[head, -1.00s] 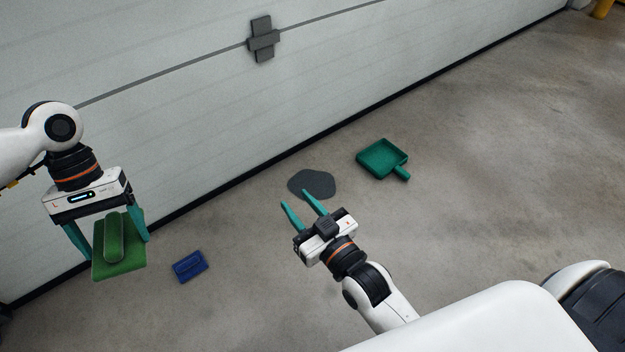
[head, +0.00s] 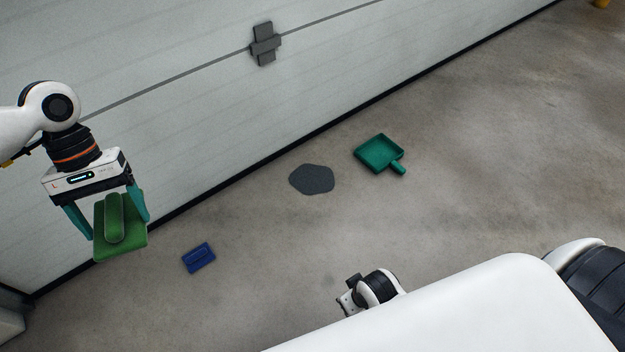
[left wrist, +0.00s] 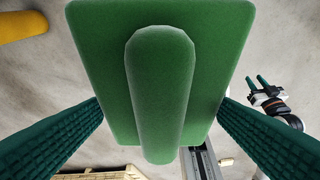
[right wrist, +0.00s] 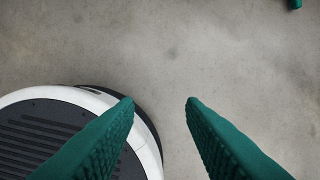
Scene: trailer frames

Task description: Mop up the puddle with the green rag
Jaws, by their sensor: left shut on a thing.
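The green rag (head: 136,238), a flat pad with a rounded ridge on top, is held in my left gripper (head: 106,217) at the left of the head view, above the floor. It fills the middle of the left wrist view (left wrist: 205,30), between the two teal fingers. The puddle (head: 312,179) is a dark grey patch on the concrete floor near the wall, to the right of the rag. My right gripper (right wrist: 160,100) shows in the right wrist view with its fingers apart and nothing between them; in the head view its fingers are out of sight.
A teal dustpan (head: 379,152) lies just right of the puddle. A blue object (head: 198,258) lies on the floor below and right of the rag. The white panelled wall (head: 200,130) runs behind the puddle. The floor between blue object and puddle is clear.

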